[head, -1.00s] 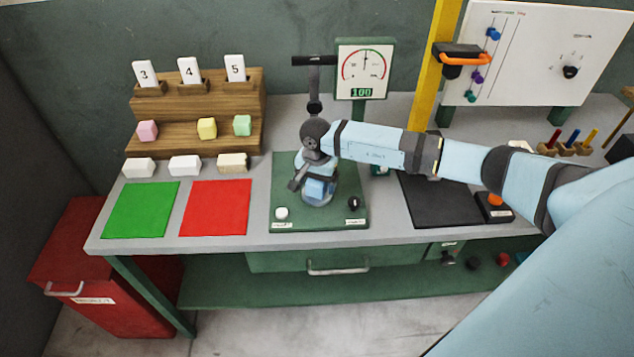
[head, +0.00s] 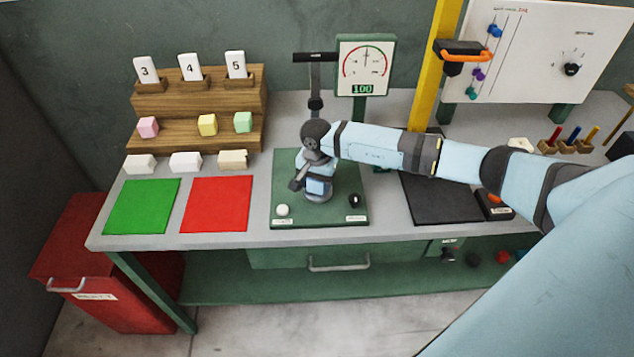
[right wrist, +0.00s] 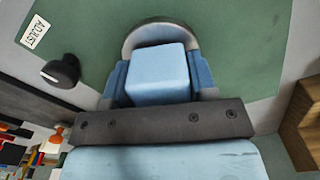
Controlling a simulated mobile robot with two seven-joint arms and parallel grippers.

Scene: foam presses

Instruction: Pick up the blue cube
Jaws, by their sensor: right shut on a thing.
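The light blue cube (right wrist: 158,75) sits between the two fingers of my right gripper (right wrist: 158,90) in the right wrist view, with a finger against each side. A round grey plate shows just beyond it. In the head view my right gripper (head: 318,190) points down over the green press base (head: 290,170), at its middle. There the cube is hard to tell apart from the similarly coloured gripper. I cannot tell whether the cube still touches the plate. My left gripper is not in view.
The press base has a white knob (head: 282,210) and a black knob (head: 354,201) near its front. A gauge (head: 365,65) stands behind. Green (head: 141,207) and red (head: 216,205) mats lie left, below a wooden rack (head: 190,140) with pink, yellow and green cubes. A black mat (head: 440,200) lies right.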

